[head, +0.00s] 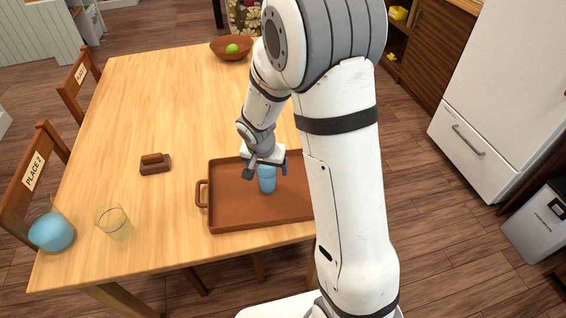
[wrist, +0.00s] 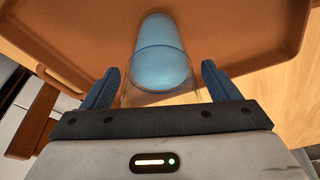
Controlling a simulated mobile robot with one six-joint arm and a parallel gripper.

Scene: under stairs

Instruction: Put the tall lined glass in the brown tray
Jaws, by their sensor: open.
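The tall glass (head: 267,182), filled with blue up to a clear upper part, stands on the brown tray (head: 225,205), inside its rim. In the wrist view the glass (wrist: 160,60) lies between and just beyond the fingertips, its clear rim nearest me. Any lines on it are too small to make out. My gripper (head: 265,162) is over the tray at the top of the glass. In the wrist view its two blue fingers are spread wide, with gaps on both sides of the glass. My arm hides the tray's right end.
A clear empty tumbler (head: 113,222) and a round vessel with blue contents (head: 52,232) stand at the table's front left. A small brown block-like object (head: 155,164) lies left of the tray. A bowl (head: 226,54) with green fruit (head: 232,48) is at the far end. The table's middle is clear.

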